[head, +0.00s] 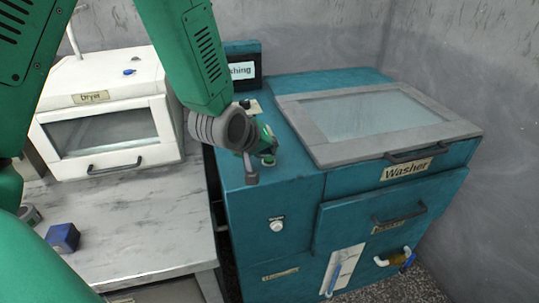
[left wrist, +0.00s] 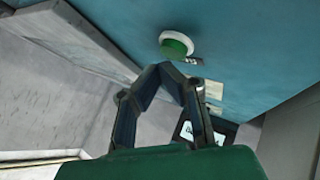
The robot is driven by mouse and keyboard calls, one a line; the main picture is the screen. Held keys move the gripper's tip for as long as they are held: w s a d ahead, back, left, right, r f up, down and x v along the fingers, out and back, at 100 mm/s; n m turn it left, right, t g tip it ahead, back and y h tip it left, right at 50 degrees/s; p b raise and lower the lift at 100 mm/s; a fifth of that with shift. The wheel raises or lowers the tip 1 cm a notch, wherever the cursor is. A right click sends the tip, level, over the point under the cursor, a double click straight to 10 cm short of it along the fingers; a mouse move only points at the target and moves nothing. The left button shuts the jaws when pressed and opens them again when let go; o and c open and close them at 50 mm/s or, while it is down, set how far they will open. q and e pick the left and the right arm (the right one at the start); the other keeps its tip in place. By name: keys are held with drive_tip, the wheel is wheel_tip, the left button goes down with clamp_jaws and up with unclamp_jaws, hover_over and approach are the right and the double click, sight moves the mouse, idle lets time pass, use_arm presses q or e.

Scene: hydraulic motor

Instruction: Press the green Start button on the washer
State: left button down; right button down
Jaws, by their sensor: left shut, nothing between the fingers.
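The washer (head: 290,190) is a teal cabinet with a grey-framed glass lid on top. Its green Start button (head: 268,161), set in a pale ring, is on the top left panel, partly crowded by my gripper. The button also shows in the left wrist view (left wrist: 176,44), just beyond the fingertips. My left gripper (head: 251,178) is over that panel with its fingers pointing down, shut and empty. In the left wrist view its fingertips (left wrist: 172,68) meet near the button's edge; a small gap appears between them and the button, though contact cannot be ruled out.
A white dryer (head: 105,113) stands on a marble-look counter (head: 130,225) at left, with a small blue block (head: 62,238) in front. A dark display box (head: 243,66) stands behind the button panel. The washer lid handle (head: 415,154) projects at right.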

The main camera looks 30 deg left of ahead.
sight(268, 159)
use_arm(q)
drive_tip(key=shift+r, duration=0.3)
wheel_tip(268, 159, up, 5)
drive_tip(key=p, duration=0.5)
idle(0.4)
drive_tip(key=shift+f, duration=0.1)
idle(0.4)
